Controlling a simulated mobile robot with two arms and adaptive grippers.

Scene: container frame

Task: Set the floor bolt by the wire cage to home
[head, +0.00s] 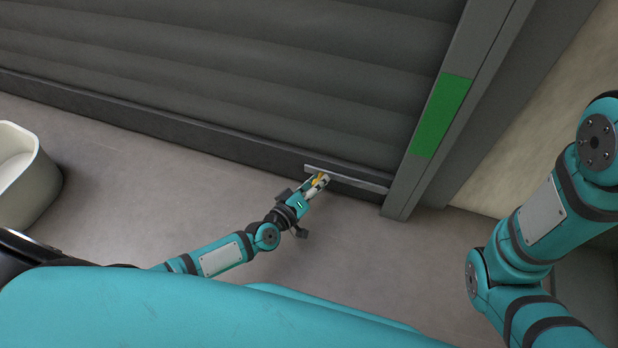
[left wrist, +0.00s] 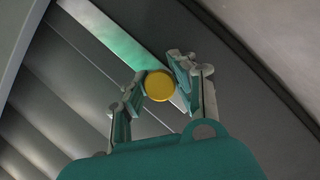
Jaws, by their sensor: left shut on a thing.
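The floor bolt is a flat silver bar (head: 355,181) along the bottom rail of the grey roller shutter, its right end close to the door post. In the left wrist view the bar (left wrist: 118,38) runs diagonally, with a round yellow knob (left wrist: 159,87) on it. My left gripper (head: 318,183) is at the bar's left part, shut on the yellow knob; its fingers (left wrist: 157,79) stand on both sides of the knob. My right arm shows at the right, but its gripper is out of view. No wire cage shows.
The roller shutter (head: 230,70) fills the upper part of the head view. A grey post (head: 455,80) with a green panel (head: 441,115) stands at its right, beside a pale wall. A white tub (head: 25,185) is at the left edge. The floor (head: 150,180) between is clear.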

